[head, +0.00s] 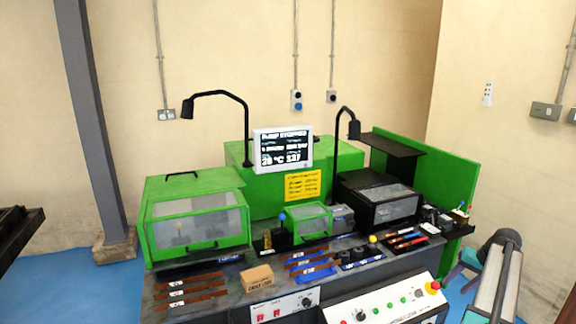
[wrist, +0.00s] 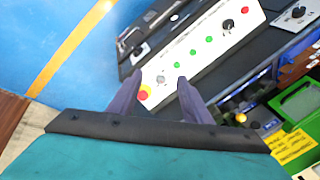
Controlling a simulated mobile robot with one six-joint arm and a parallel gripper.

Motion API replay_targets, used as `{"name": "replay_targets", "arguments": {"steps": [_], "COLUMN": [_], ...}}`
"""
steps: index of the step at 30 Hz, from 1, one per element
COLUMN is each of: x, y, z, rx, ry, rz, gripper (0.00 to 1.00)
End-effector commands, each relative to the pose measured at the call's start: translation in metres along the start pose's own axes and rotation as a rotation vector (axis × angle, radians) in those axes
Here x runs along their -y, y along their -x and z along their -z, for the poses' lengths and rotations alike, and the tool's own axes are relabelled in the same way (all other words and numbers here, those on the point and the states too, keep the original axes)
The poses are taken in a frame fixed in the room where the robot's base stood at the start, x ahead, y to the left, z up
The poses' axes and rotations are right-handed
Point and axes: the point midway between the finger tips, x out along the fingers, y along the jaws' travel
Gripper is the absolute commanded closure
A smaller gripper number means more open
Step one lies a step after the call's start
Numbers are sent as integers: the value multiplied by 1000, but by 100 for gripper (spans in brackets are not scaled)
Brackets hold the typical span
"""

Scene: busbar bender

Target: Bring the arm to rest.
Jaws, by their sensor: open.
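My gripper (wrist: 155,82) shows in the wrist view, with its two dark fingers spread apart and nothing between them. It is open and empty. Past the fingertips lies the white control panel (wrist: 208,40), with a red button on a yellow base close to the fingers in the picture. My arm shows at the right edge of the head view, to the right of the machine bench. The gripper itself cannot be made out in the head view.
The bench carries a green guarded machine (head: 197,216), a black box with a window (head: 385,203), copper-coloured bars (head: 190,290) and a cardboard box (head: 257,278). The control panel (head: 385,308) stands at the front. A grey column (head: 92,120) rises at left. Blue floor (wrist: 45,35) is clear.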

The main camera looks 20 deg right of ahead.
Motion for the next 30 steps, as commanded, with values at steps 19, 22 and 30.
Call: {"name": "replay_targets", "arguments": {"steps": [19, 22, 30], "x": [173, 200, 264], "y": [-125, -143, -185], "z": [-90, -111, -174], "rx": [133, 153, 203], "ry": [186, 222, 320], "rz": [-47, -56, -88], "gripper": [55, 55, 55]}}
